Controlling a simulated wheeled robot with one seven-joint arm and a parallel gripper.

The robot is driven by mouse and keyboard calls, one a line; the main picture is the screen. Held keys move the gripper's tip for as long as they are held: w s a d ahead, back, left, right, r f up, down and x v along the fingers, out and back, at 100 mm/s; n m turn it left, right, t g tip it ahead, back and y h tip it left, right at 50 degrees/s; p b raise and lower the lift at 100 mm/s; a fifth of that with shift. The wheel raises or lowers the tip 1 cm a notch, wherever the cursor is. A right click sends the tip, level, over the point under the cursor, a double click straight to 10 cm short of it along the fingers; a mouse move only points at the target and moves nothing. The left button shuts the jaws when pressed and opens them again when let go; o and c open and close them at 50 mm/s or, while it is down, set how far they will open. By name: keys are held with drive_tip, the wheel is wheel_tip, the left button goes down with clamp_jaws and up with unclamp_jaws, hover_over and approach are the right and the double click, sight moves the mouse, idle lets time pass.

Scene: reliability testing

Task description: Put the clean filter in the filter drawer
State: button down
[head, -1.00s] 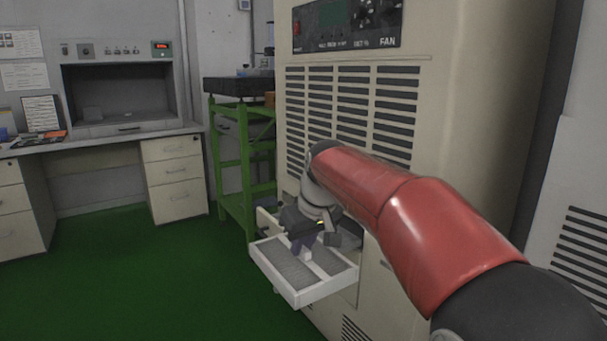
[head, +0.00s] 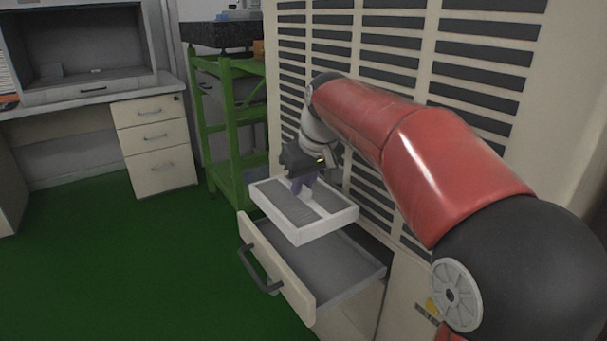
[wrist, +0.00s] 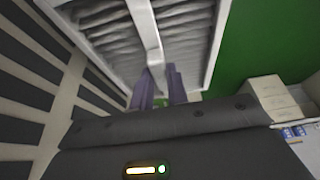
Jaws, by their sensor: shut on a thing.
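The clean filter (head: 322,227) is a white rectangular frame with grey pleats and a central bar. My gripper (head: 304,190) is shut on that bar and holds the filter above the drawer, roughly level. In the wrist view my gripper's fingers (wrist: 160,88) clasp the bar of the filter (wrist: 186,30). The filter drawer (head: 318,272) is pulled out of the beige machine below the filter. It has a dark handle, and its visible inside looks empty. The filter hides the drawer's back left part.
The beige machine (head: 452,95) with slatted vents rises right behind the drawer and filter. A green metal stand (head: 232,128) stands close at left. A desk with drawers (head: 155,135) is farther left. The green floor (head: 130,260) in front is clear.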

sight(311, 203)
drive_tip(key=shift+s+f+b, duration=0.1)
drive_tip(key=shift+f+b, duration=1.85)
drive_tip(key=shift+f, duration=0.2)
drive_tip(key=shift+f+b, duration=2)
drive_tip(key=shift+f, duration=1)
drive_tip(key=c, duration=1.3)
unclamp_jaws()
drive_tip(key=p+v, duration=0.1)
drive_tip(key=v, duration=0.7)
drive_tip(key=shift+f, duration=0.1)
